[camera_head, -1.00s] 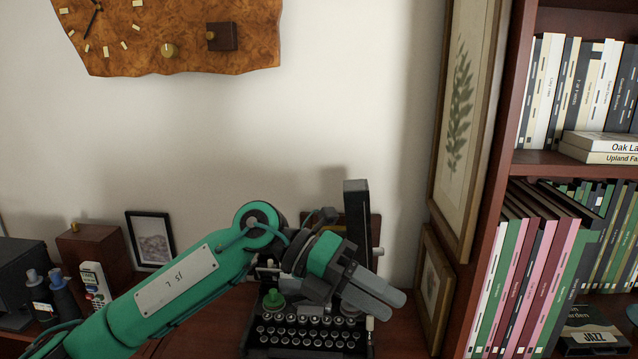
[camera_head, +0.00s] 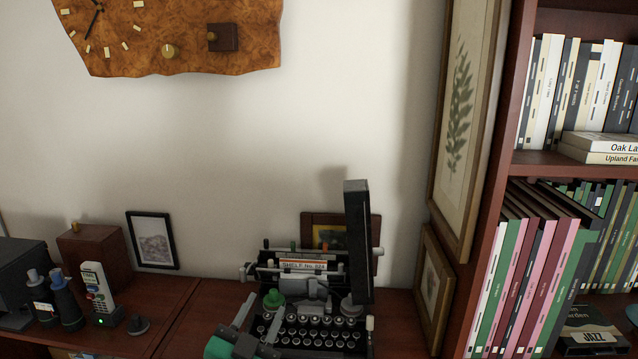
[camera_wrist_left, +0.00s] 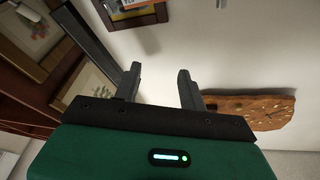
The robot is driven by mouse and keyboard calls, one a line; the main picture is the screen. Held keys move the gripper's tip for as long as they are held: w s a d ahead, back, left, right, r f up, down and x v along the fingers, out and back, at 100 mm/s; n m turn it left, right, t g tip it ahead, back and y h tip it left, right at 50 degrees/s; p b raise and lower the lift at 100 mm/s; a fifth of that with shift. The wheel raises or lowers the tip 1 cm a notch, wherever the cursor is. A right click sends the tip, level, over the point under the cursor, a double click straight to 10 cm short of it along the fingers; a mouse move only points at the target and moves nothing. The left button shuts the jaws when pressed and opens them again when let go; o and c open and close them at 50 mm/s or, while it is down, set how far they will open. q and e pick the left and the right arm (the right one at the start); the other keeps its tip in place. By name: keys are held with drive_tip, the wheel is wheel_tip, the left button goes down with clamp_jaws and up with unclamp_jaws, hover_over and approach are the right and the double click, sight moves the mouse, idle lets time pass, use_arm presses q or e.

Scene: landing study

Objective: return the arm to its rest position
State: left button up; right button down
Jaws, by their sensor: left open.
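My left gripper (camera_head: 264,308) is low in the head view, in front of the left part of the typewriter (camera_head: 312,333). Its two grey fingers point up and stand apart with nothing between them; its green body is cut by the bottom edge. In the left wrist view the left gripper (camera_wrist_left: 160,78) shows both dark fingers spread, with bare wall between and beyond them. Most of the left arm is out of the head view. My right gripper is not in view.
The typewriter stands on the wooden desk (camera_head: 196,312), with a tall dark upright (camera_head: 356,240) at its right. A bookcase (camera_head: 505,180) closes the right side. A wooden clock (camera_head: 180,40) hangs above.

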use_arm(q)
drive_tip(key=s+a+f+n+g+y, duration=0.3)
drive_tip(key=s+a+f+g, duration=0.15)
drive_tip(key=f, duration=0.45)
drive_tip(key=s+a+f+n+g+y, duration=0.25)
drive_tip(key=s+a+f, duration=0.2)
drive_tip(key=f, duration=0.55)
drive_tip(key=s+a+f+g, duration=0.2)
drive_tip(key=s+f+g, duration=0.3)
drive_tip(key=s, duration=0.5)
drive_tip(key=s+a+f+g, duration=0.2)
drive_tip(key=s+f+g, duration=0.25)
drive_tip(key=s, duration=0.45)
wheel_tip(320, 180, down, 36)
drive_tip(key=s+r+g+b, duration=0.1)
drive_tip(key=b, duration=0.4)
drive_tip(key=s+a+f+b, duration=0.1)
drive_tip(key=s+f+b, duration=0.1)
drive_tip(key=s+f, duration=0.8)
drive_tip(key=s+a+f+g+b, duration=0.1)
drive_tip(key=s+a+f+b, duration=0.1)
drive_tip(key=s+f, duration=0.7)
wheel_tip(320, 180, down, 6)
drive_tip(key=shift+s+f, duration=0.25)
drive_tip(key=shift+s, duration=0.15)
